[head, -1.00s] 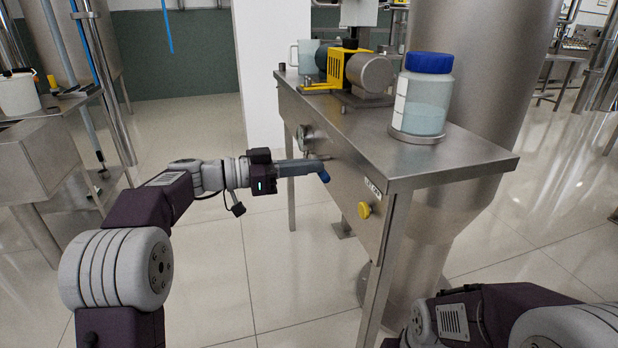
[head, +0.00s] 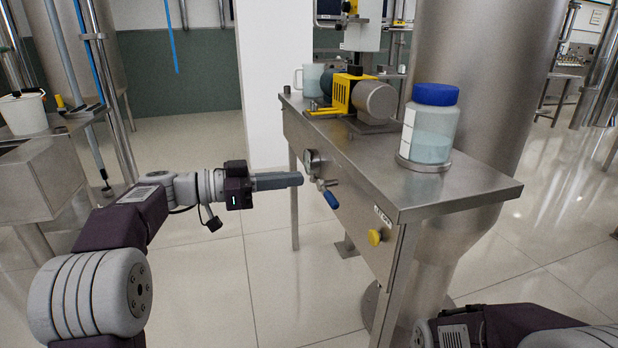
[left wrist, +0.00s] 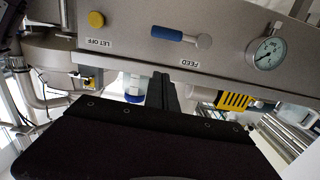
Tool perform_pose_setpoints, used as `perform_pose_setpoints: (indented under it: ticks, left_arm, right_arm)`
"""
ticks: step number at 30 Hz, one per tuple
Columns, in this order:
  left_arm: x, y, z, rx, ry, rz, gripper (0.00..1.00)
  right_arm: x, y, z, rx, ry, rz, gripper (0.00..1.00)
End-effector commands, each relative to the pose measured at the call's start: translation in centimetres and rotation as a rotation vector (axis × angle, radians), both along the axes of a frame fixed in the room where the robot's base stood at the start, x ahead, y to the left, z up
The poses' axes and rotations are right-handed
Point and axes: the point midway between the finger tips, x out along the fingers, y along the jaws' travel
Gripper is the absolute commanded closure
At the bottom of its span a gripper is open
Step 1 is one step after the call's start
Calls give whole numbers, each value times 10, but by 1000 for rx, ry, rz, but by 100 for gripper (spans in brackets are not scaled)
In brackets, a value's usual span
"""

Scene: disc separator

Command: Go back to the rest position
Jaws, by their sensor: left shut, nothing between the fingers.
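My left gripper (head: 300,180) is shut and empty in the head view. Its tip points right, a little short of the steel table's (head: 400,188) front panel, beside the gauge. The blue-handled valve (head: 331,199) sits on that panel, right of and below the fingertips, apart from them. In the left wrist view the same valve handle (left wrist: 174,34) shows by the FEED label, and my left fingers (left wrist: 160,92) point at the panel's edge. My right arm (head: 500,328) shows at the lower right; its gripper is out of the picture.
On the table stand a blue-lidded jar (head: 432,125), a yellow and grey pump (head: 360,98) and a clear jug (head: 309,80). The panel also has a pressure gauge (head: 311,161) and a yellow knob (head: 375,237). A white bucket (head: 24,112) stands at left. The floor between is clear.

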Motion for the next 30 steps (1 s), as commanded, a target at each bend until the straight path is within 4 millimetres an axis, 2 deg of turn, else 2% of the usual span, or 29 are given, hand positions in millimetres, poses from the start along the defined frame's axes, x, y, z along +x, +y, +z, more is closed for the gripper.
perform_pose_setpoints:
  ticks: [3,6,12,14,16,17,18,20,22,24,26,27,29,30]
  left_arm:
    - [-7,25,4,0,0,3,100]
    - [-11,37,3,1,1,2,100]
    - [-14,42,2,0,-1,-3,100]
    - [-16,35,6,1,-4,-18,100]
    - [-25,17,21,10,-28,-55,100]
    - [-33,5,28,10,-30,-81,100]
    - [-48,-14,28,24,-6,-124,100]
    - [-73,-38,0,107,83,-172,100]
    - [-98,-51,-47,233,258,-177,100]
    - [-126,-52,-98,373,459,-145,100]
    - [-152,-43,-142,504,633,-87,100]
    - [-171,-32,-171,597,743,-35,100]
    - [-199,-9,-211,735,887,70,100]
    - [-215,8,-234,817,967,153,100]
  right_arm:
    - [0,0,9,0,0,0,64]
    - [0,0,11,0,0,0,64]
    - [0,0,12,0,0,0,64]
    - [0,0,14,0,0,0,64]
    - [0,0,20,0,0,0,64]
    - [0,0,23,0,0,0,64]
    - [0,0,28,0,0,0,64]
    - [0,0,34,0,0,0,64]
    - [0,0,39,0,0,0,64]
    - [0,0,43,0,0,0,64]
    - [0,0,46,0,0,0,64]
    - [0,0,48,0,0,0,64]
    - [0,0,50,0,0,0,64]
    - [0,0,51,0,0,0,64]
